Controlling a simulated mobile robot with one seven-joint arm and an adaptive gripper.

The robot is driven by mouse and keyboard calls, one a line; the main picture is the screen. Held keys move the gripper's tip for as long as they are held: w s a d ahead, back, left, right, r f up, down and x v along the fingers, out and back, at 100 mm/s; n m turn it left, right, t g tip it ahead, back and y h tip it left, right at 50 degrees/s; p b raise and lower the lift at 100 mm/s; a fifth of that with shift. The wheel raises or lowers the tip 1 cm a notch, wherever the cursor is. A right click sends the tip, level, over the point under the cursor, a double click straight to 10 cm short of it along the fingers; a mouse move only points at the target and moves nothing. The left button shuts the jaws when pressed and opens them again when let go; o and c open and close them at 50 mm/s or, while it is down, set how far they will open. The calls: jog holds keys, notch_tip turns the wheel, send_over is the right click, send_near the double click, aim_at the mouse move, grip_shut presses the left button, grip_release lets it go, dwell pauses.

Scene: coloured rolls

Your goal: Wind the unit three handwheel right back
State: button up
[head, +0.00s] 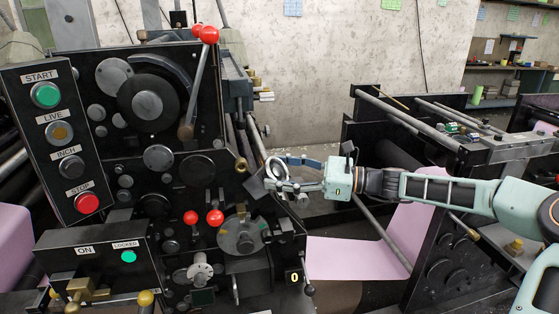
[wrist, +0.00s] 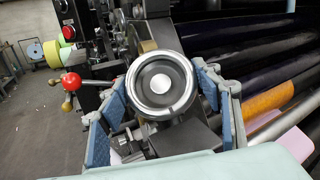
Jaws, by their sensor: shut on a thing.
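The handwheel (wrist: 160,86) is a silver-rimmed wheel with a dark face and a pale centre. It faces the camera in the wrist view, between the two blue-padded fingers of my gripper (wrist: 161,82). In the head view the handwheel (head: 276,167) is a small bright ring at the right edge of the dark press unit. My gripper (head: 272,182) reaches it from the right and is shut on it. The fingers cover parts of its sides. No unit number shows clearly, and I cannot tell how far the wheel is wound.
A button panel (head: 65,143) with START, LIVE, INCH and STOP stands at left. A red-knobbed lever (head: 200,80) and lower red knobs (head: 215,217) stick out of the unit. A pink web (head: 350,258) runs under my arm. Dark rollers (wrist: 255,65) lie right of the wheel.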

aim_at(279, 168)
jog(key=n+g+p, duration=0.1)
jog(key=n+g, duration=0.1)
jog(key=n, duration=0.1)
jog(key=n+g+h+p, duration=0.1)
jog(key=n+g+p, duration=0.1)
jog(key=n, duration=0.1)
jog(key=shift+w+a+r+g, duration=0.1)
jog(key=shift+r+g, duration=0.05)
jog(key=shift+g, duration=0.15)
jog(key=n+g+h+p, duration=0.1)
jog(key=n, duration=0.2)
jog(key=n+g+h+p, duration=0.1)
jog(key=n+g, duration=0.1)
jog(key=n, duration=0.1)
jog(key=shift+g+p, duration=0.3)
jog(key=shift+h, duration=0.4)
jog(key=o, duration=1.1)
jog(key=shift+o, duration=0.3)
notch_tip(279, 168, up, 10)
jog(key=shift+f, duration=0.1)
